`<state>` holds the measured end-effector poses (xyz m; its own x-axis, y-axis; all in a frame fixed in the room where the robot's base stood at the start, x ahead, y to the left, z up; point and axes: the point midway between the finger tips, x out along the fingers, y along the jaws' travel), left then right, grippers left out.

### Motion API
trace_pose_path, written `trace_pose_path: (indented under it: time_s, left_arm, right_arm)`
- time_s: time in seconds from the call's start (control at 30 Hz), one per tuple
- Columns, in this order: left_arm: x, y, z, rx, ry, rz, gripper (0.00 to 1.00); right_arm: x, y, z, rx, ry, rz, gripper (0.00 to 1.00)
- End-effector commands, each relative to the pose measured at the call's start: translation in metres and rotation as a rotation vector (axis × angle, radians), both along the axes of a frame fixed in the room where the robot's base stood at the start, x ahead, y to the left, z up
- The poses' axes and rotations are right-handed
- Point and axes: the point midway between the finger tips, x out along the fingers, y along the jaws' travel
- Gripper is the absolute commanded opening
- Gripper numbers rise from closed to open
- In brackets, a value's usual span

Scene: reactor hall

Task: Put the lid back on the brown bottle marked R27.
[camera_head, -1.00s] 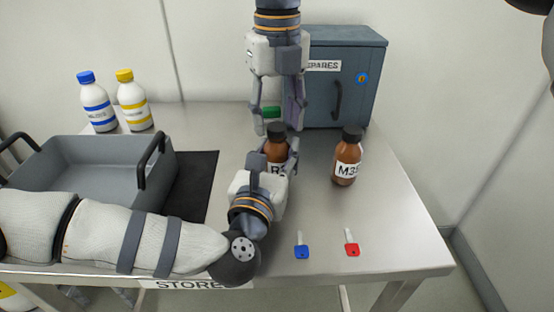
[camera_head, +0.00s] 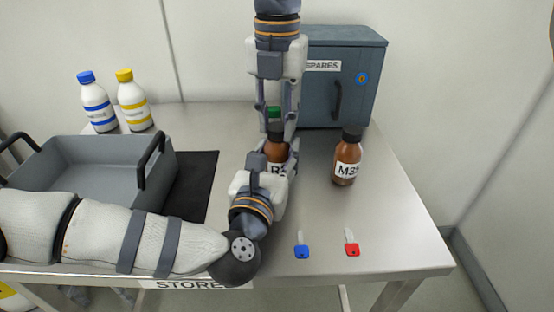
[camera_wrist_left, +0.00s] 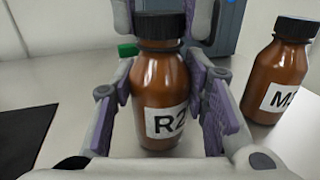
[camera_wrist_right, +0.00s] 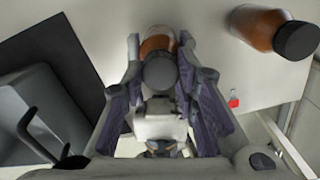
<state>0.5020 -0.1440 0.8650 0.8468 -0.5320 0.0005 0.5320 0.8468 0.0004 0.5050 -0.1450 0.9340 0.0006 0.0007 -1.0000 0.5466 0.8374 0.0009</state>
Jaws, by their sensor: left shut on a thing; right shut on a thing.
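The brown bottle marked R2, its last character hidden (camera_head: 276,152), stands upright on the table. My left gripper (camera_head: 277,160) is shut on its body; the bottle also shows in the left wrist view (camera_wrist_left: 158,85). A black lid (camera_wrist_left: 160,26) sits at the bottle's top; whether it is fully tightened I cannot tell. My right gripper (camera_head: 276,130) comes from above and is shut on the lid. In the right wrist view the lid (camera_wrist_right: 160,73) is between its fingers, over the brown bottle (camera_wrist_right: 156,40).
A brown bottle marked M3 (camera_head: 347,160) with a black lid stands to the right. A green object (camera_wrist_left: 127,50) is behind the held bottle. A grey tray (camera_head: 95,190), a spares cabinet (camera_head: 345,80), a blue key (camera_head: 302,249) and a red key (camera_head: 351,245) are around.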

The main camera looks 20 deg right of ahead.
Motion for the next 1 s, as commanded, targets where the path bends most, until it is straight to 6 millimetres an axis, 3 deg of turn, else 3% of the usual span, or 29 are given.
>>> trace_pose_path:
  time_s: [0.1,0.67,0.7,0.9,1.0]
  left_arm:
    - [0.0003,0.0005,-0.0007,0.001,0.001,0.001,0.0]
    - [0.0004,0.0006,-0.0007,0.001,0.001,0.002,0.0]
    - [0.0004,0.0006,-0.0007,0.001,0.001,0.002,0.0]
    - [0.0002,0.0005,-0.0007,0.001,0.001,0.001,0.0]
    - [0.0002,0.0005,-0.0007,0.001,0.001,0.001,0.0]
  right_arm:
    - [0.0,-0.0009,0.0,-0.007,-0.003,-0.512,0.0]
    - [-0.0001,-0.0003,-0.0019,0.005,-0.007,-3.034,0.0]
    - [-0.0001,-0.0001,-0.0021,-0.007,0.007,3.076,0.0]
    - [0.0001,0.0,-0.0026,-0.006,0.001,2.387,0.0]
    - [0.0003,0.0001,-0.0027,-0.004,-0.002,2.258,0.0]
